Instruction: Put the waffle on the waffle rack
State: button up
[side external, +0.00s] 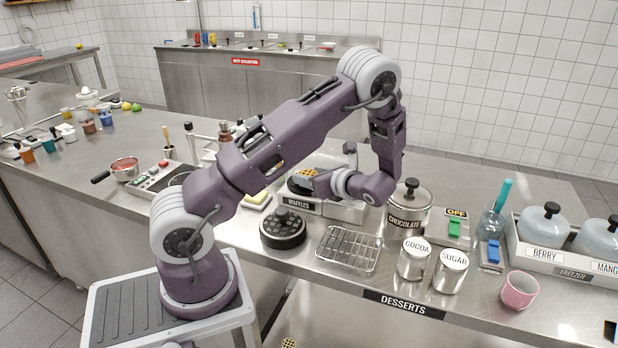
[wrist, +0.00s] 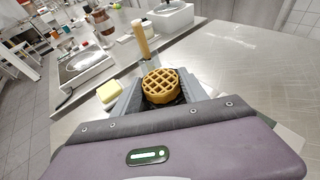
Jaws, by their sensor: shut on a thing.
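My gripper (side external: 310,178) is shut on a round golden waffle (side external: 305,173), held above the station labelled WAFFLES. In the wrist view the waffle (wrist: 160,86) sits between the two grey fingers, with its grid face visible. The waffle rack (side external: 348,249), a wire grid, is empty on the steel counter, in front of and to the right of my gripper in the side view. The rack does not show clearly in the wrist view.
A black round ridged piece (side external: 283,231) stands left of the rack. The chocolate pot (side external: 408,211) and the cocoa (side external: 414,260) and sugar (side external: 450,272) tins stand to its right. A round, yellowish gridded thing (side external: 288,343) lies low, below the counter edge.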

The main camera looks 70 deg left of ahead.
notch_tip(320, 180, up, 9)
jog(key=shift+f, duration=0.2)
jog(key=d, duration=0.2)
jog(key=m+t, duration=0.4)
jog(key=t, duration=0.1)
send_over(352, 251)
jog(key=f, duration=0.2)
jog(key=shift+m, duration=0.3)
notch_tip(352, 251, down, 9)
jog(key=shift+f, duration=0.45)
jog(key=o, duration=1.4)
jog(key=shift+f, duration=0.1)
